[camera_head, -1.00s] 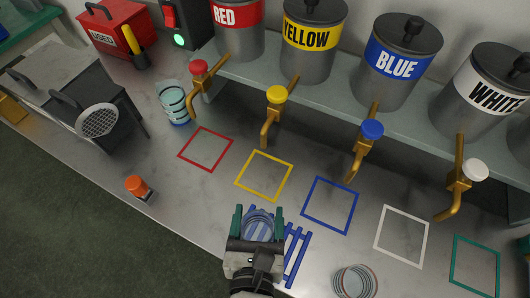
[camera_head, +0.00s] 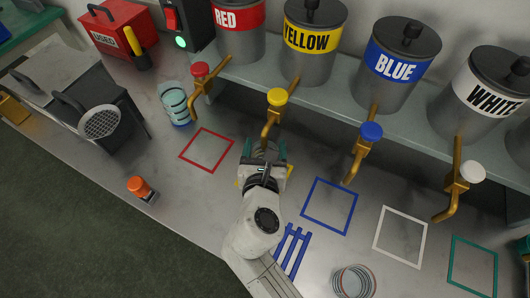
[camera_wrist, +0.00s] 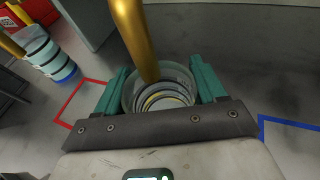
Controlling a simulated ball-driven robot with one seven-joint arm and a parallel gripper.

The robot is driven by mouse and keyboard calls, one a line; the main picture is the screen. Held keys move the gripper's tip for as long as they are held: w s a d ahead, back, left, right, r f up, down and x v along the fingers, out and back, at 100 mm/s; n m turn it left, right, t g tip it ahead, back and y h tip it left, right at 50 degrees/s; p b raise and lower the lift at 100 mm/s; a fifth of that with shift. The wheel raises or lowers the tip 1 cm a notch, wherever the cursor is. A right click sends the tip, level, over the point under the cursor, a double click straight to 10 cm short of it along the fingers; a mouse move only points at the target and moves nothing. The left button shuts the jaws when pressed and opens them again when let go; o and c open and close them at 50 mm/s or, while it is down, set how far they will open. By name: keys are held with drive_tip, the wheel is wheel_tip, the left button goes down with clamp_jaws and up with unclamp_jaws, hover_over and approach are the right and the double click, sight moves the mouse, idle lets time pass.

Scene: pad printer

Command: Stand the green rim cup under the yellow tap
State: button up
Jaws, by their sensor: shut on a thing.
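My gripper (camera_head: 264,153) is shut on a clear cup (camera_wrist: 160,92), one green finger on each side of it. The cup's rim looks pale grey-green in the wrist view; I cannot be sure of its colour. The cup is at the yellow tap (camera_head: 276,96), and the tap's brass spout (camera_wrist: 135,38) passes in front of the cup's opening in the wrist view. My gripper mostly covers the yellow square outline (camera_head: 290,171) on the counter. Whether the cup's base touches the counter is hidden.
Red (camera_head: 200,69), blue (camera_head: 371,131) and white (camera_head: 472,171) taps flank the row. A blue slatted rack (camera_head: 292,250), an orange-topped item (camera_head: 138,187) and ringed glassware (camera_head: 354,281) sit nearer the front.

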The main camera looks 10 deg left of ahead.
drive_tip(key=shift+f, duration=1.2)
drive_tip(key=shift+f, duration=0.15)
drive_tip(key=o, duration=1.1)
drive_tip(key=v, duration=1.2)
drive_tip(key=shift+r, duration=0.2)
